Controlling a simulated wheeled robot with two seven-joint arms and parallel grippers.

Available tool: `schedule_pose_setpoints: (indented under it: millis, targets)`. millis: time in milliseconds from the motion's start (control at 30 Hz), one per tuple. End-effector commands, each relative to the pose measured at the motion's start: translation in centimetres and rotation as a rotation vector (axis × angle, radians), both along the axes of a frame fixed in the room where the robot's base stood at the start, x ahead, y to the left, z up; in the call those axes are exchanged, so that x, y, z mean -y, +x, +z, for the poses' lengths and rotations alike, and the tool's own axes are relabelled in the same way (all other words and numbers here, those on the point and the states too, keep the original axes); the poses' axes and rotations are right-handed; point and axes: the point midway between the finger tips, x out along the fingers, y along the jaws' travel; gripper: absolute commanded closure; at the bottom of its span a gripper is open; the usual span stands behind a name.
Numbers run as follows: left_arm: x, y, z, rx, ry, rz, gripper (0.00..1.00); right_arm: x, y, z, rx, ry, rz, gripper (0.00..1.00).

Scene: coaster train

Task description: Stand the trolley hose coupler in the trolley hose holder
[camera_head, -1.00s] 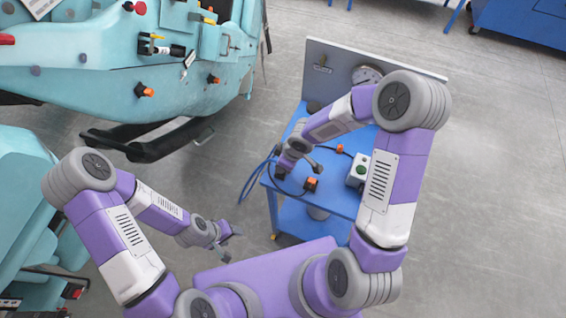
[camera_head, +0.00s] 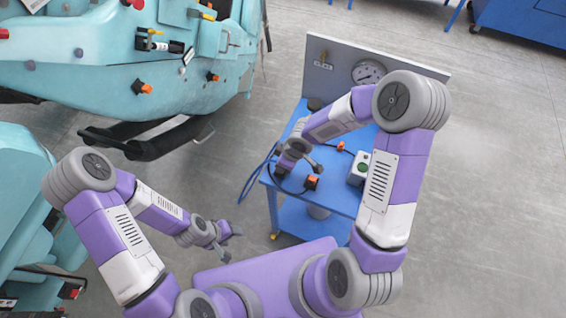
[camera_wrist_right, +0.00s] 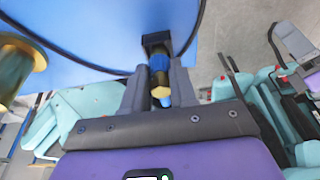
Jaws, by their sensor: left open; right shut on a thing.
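My right gripper (camera_head: 299,172) is over the left edge of the blue trolley top (camera_head: 335,194). In the right wrist view its grey fingers (camera_wrist_right: 160,92) are shut on the hose coupler (camera_wrist_right: 160,75), which has a blue collar and a brass end. A black block (camera_wrist_right: 156,42) sits against the coupler's far end; it may be the hose holder, and I cannot tell whether the coupler is seated in it. The head view hides the coupler behind the gripper. My left gripper (camera_head: 221,239) is open and empty, low beside the trolley.
The trolley carries a white box with a green button (camera_head: 358,168), an orange-topped black fitting (camera_head: 312,182) and a back panel with a gauge (camera_head: 368,72). The teal coaster car (camera_head: 120,60) stands left. Floor right is clear.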

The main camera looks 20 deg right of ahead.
Motion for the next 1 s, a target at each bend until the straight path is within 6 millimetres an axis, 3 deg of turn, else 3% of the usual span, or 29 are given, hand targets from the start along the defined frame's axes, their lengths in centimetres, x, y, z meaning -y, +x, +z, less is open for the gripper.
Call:
schedule_pose_setpoints:
  millis: [333, 367, 533, 833, 1000]
  targets:
    - [0.0, 0.0, -0.3, 0.0, 0.0, 0.0, 0.44, 0.0, 0.0, -0.3, 0.001, 0.0, 0.0, 1.0]
    - [0.0, 0.0, -0.3, 0.0, 0.0, 0.0, 0.44, 0.0, 0.0, -0.3, 0.001, 0.0, 0.0, 0.69]
    - [0.0, 0.0, -0.3, 0.0, 0.0, 0.0, 0.44, 0.0, 0.0, -0.3, 0.001, 0.001, 0.0, 0.44]
    - [0.0, 0.0, -0.2, 0.0, 0.0, 0.0, 0.44, 0.1, 0.0, -0.1, 0.0, 0.0, -0.001, 0.44]
    - [0.0, 0.0, 0.7, 0.0, 0.0, 0.0, 0.44, 0.6, -0.3, 2.0, 0.001, 0.0, -0.003, 0.44]
